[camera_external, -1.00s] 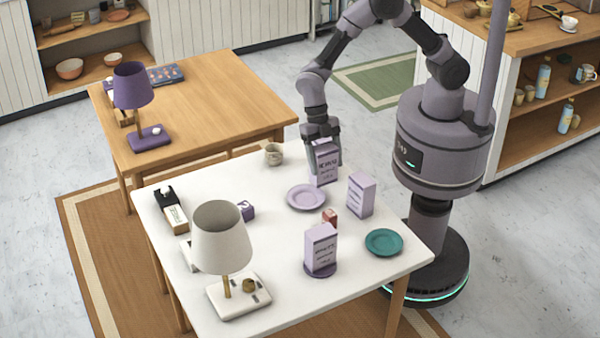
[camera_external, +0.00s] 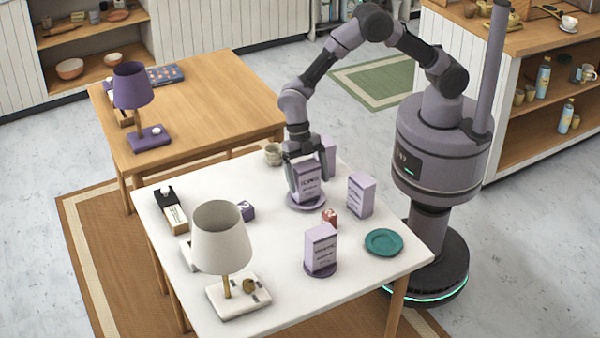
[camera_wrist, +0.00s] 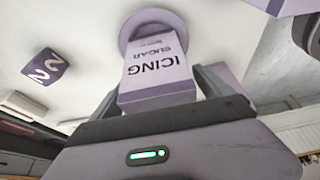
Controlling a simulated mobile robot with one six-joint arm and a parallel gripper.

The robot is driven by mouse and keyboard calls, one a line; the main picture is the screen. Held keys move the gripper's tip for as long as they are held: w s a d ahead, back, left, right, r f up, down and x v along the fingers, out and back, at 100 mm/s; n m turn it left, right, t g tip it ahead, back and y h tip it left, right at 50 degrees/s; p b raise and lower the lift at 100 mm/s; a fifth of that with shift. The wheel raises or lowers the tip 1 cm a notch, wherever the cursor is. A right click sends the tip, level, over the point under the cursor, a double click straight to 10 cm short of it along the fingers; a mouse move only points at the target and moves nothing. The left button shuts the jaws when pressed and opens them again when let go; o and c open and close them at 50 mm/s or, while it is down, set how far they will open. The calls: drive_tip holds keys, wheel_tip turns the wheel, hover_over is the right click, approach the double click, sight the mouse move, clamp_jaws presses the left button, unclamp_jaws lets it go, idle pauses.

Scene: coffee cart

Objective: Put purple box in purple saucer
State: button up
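A lilac box labelled ICING SUGAR (camera_external: 307,184) is between the fingers of my gripper (camera_external: 307,172). It is upright at the lilac-purple saucer (camera_external: 292,206), on it or just above it; I cannot tell which. In the wrist view, the box (camera_wrist: 158,72) sits between both fingers, with the saucer rim (camera_wrist: 126,32) showing around its far end. My gripper looks shut on the box. The box hides much of the saucer.
Another lilac box (camera_external: 329,155) stands just behind my gripper. More lilac boxes stand at right (camera_external: 360,195) and in front (camera_external: 320,246), the latter on a purple saucer. A red can (camera_external: 330,217), teal saucer (camera_external: 384,242), cup (camera_external: 273,154), purple cube (camera_external: 247,211) and white lamp (camera_external: 220,237) are nearby.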

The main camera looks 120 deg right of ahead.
wheel_tip(320, 180, up, 20)
drive_tip(key=s+d+m+t+p, duration=0.1)
drive_tip(key=s+d+m+p, duration=0.15)
drive_tip(key=m+p, duration=0.2)
drive_tip(key=s+a+r+m+t+h, duration=0.2)
drive_tip(key=s+a+r+m, duration=0.3)
drive_tip(key=s+r+m, duration=0.35)
drive_tip(key=s+a+r+m+t, duration=0.2)
drive_tip(key=s+m, duration=0.7)
drive_tip(key=s, duration=0.7)
drive_tip(key=shift+s+a+r+t, duration=0.15)
drive_tip(key=shift+r+t, duration=0.25)
